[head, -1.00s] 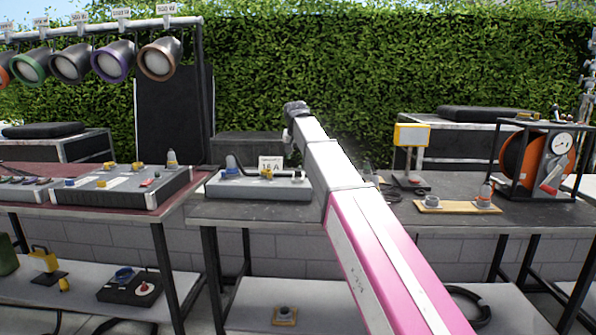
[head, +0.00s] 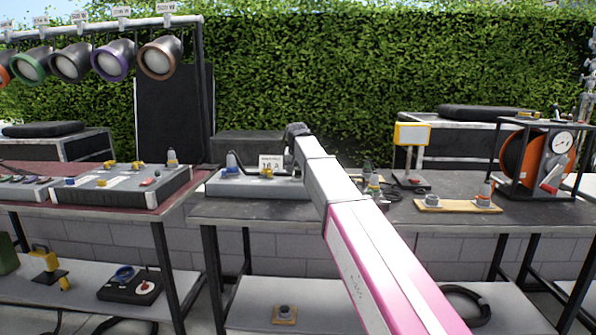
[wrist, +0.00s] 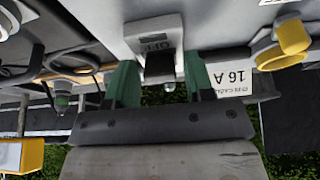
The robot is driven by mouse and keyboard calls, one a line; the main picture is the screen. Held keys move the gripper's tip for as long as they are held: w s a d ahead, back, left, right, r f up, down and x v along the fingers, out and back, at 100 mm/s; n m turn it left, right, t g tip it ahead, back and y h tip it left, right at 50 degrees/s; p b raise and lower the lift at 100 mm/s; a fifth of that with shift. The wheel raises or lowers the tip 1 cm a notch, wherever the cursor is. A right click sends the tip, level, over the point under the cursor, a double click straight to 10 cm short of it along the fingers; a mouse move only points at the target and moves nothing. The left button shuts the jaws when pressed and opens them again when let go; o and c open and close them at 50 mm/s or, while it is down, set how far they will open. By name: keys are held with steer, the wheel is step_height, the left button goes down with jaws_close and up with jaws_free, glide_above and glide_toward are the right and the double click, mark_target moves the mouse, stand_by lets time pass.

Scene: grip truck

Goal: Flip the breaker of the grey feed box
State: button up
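The grey feed box (head: 240,187) sits on the middle table in the head view, its right end hidden by my arm. It fills the top of the wrist view (wrist: 105,22), which shows things upside down. There, a housing marked OFF carries a dark breaker lever (wrist: 159,66). My gripper (wrist: 160,78) is open, with one green finger on each side of the lever. A gap shows at the left finger; contact at the right finger cannot be told. The gripper is hidden behind my arm in the head view.
A white card reading 16 A (head: 270,162) stands behind the box. Yellow (wrist: 290,38) and blue (head: 231,160) connectors are on or by the box. A yellow sign on a stand (head: 411,135) and a board with fittings (head: 458,204) lie to the right.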

steer(key=c, duration=0.6)
steer(key=shift+w+r+g, duration=0.2)
steer(key=shift+w+g, duration=0.55)
steer(key=shift+g, duration=0.55)
steer(key=shift+w+g, duration=0.35)
steer(key=shift+g, duration=1.25)
steer(key=o, duration=0.9)
step_height(320, 180, up, 11)
steer(key=w, duration=0.1)
steer(key=shift+f, duration=0.1)
